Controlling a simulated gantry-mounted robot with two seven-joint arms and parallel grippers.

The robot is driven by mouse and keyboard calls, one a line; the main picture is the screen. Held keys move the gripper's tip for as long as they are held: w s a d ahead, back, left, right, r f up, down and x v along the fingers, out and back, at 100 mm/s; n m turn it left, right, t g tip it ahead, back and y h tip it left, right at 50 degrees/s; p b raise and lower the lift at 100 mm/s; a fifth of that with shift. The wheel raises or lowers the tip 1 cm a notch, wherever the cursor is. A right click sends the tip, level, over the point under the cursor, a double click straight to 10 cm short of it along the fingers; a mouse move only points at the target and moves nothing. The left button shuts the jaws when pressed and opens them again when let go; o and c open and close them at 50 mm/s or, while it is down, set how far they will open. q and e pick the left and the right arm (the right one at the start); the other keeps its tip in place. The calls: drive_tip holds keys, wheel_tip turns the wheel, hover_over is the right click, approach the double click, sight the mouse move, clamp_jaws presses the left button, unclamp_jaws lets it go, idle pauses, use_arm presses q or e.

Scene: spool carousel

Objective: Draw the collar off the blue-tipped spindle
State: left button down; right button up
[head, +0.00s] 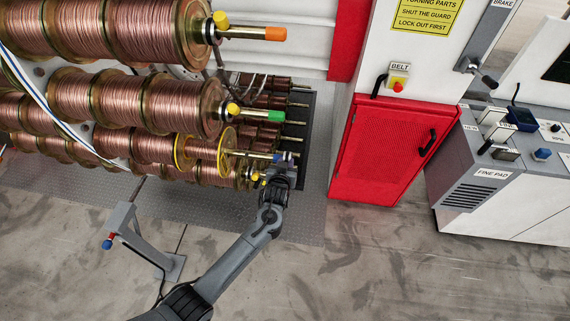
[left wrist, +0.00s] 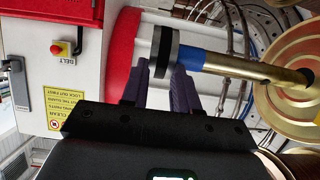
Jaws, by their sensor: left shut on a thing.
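The blue-tipped spindle (head: 262,155) sticks out to the right from the yellow-rimmed spool (head: 226,150) in the head view. In the left wrist view it is a brass rod (left wrist: 245,67) with a blue end (left wrist: 190,58). The collar (left wrist: 164,50), a black ring with a pale face, sits at the blue end. I cannot tell whether it still surrounds the tip or is just clear of it. My left gripper (head: 280,166) is at the tip, its dark fingers (left wrist: 160,88) shut on the collar. My right gripper is not in view.
An orange-tipped spindle (head: 252,33) and a green-tipped spindle (head: 258,113), with yellow knobs, stick out above. Copper spools (head: 140,100) fill the left. A red cabinet (head: 385,150) stands to the right, and a grey post (head: 130,235) at lower left. The floor between is open.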

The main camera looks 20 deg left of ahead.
use_arm(q)
drive_tip(key=shift+d, duration=0.2)
drive_tip(key=d, duration=0.1)
drive_tip(key=w+d, duration=0.1)
drive_tip(key=d, duration=0.1)
drive_tip(key=shift+d+b, duration=0.15)
drive_tip(key=shift+b, duration=0.25)
drive_tip(key=shift+r, duration=0.1)
drive_tip(key=s+d+p, duration=0.3)
drive_tip(key=s+p, duration=0.6)
drive_tip(key=s, duration=0.2)
drive_tip(key=shift+s, duration=0.3)
